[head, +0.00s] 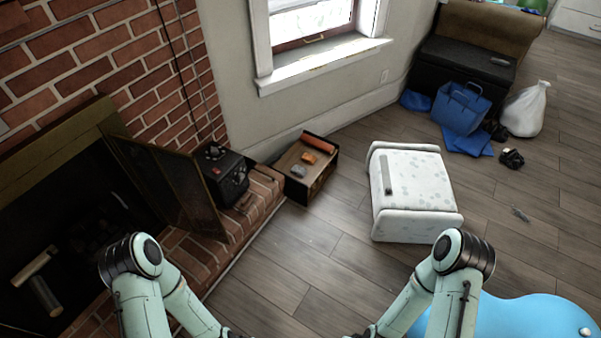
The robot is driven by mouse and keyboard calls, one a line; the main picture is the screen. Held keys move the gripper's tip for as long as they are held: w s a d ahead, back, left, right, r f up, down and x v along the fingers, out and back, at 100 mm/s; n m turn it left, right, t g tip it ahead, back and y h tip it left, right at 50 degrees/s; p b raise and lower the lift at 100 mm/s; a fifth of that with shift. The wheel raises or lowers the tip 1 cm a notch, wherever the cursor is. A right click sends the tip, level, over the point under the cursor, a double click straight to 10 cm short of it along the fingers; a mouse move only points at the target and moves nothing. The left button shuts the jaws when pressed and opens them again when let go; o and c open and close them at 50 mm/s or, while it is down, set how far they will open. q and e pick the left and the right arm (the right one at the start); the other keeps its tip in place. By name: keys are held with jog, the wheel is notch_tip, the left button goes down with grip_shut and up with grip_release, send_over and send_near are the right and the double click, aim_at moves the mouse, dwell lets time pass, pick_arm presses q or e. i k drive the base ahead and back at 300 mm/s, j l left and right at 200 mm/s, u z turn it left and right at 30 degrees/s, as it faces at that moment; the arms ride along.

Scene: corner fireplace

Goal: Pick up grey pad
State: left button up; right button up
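A small grey block (298,171) lies on top of a low wooden box beside the brick hearth. It sits next to an orange item (309,158) and may be the grey pad, but it is too small to be sure. A flat grey-green bar (388,175) lies on the white patterned ottoman (422,170). Both of my arms come in from the bottom edge. Their forearms run down out of the frame, so neither gripper's fingers show, and both grippers are well short of these things.
The wooden box (320,182) also holds a red-orange roll (318,143). A black stove-like box (220,172) stands on the brick hearth (258,210). A light blue rounded object (525,318) is at bottom right. Blue and white bags stand at back right.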

aim_at(299, 172)
jog(key=u, duration=2.6)
jog(key=z, duration=2.65)
jog(key=i+z, duration=0.2)
jog(key=i, duration=0.35)
jog(key=i+z, duration=0.2)
jog(key=i, duration=0.35)
jog(key=i+j+z, duration=0.25)
jog(key=i, duration=0.25)
jog(key=i+j+z, duration=0.2)
jog(key=i, duration=0.35)
